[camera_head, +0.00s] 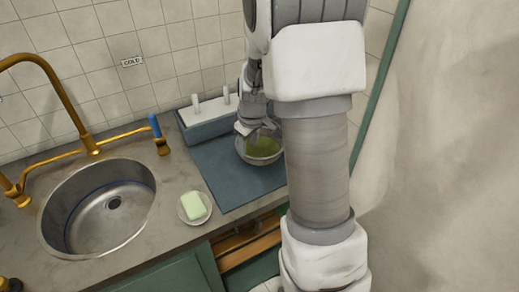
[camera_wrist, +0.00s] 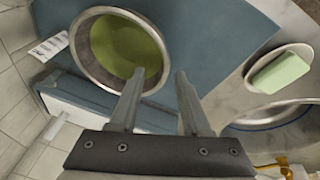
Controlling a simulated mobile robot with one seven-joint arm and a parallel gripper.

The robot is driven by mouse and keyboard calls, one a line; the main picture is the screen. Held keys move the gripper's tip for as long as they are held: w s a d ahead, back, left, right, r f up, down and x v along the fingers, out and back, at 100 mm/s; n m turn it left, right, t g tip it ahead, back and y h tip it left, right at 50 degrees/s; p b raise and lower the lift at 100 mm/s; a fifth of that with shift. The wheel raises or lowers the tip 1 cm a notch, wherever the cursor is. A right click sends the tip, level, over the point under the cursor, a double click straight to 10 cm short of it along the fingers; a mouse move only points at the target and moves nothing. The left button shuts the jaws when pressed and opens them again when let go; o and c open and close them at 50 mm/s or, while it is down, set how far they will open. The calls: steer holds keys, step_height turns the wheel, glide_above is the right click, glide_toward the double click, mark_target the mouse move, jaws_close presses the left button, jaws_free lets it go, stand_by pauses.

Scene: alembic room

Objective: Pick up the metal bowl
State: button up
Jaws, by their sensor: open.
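The metal bowl (camera_head: 263,158) stands on a blue-grey mat on the counter, partly hidden in the head view by my gripper and arm. It holds something yellow-green inside. In the wrist view the bowl (camera_wrist: 84,64) is at the upper left, and its rim and contents show clearly. My gripper (camera_wrist: 160,74) is open and empty between its two fingers. In the wrist view the left fingertip overlaps the bowl's near right inside, while the right finger is outside the rim, over the mat. In the head view my gripper (camera_head: 256,127) is at the bowl's back left rim; contact cannot be told.
A blue-grey box with a white top (camera_head: 207,112) stands close behind the bowl against the tiled wall. A green soap on a dish (camera_head: 194,207) lies left of the mat (camera_head: 225,170). The sink (camera_head: 75,205) with brass taps is further left. A white label (camera_wrist: 50,46) lies beside the bowl.

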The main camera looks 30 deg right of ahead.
steer(key=shift+a+x, duration=0.2)
steer(key=shift+x, duration=1.2)
steer(key=shift+a+x, duration=0.2)
steer(key=shift+x, duration=1.25)
jaws_close()
steer(key=shift+s, duration=0.1)
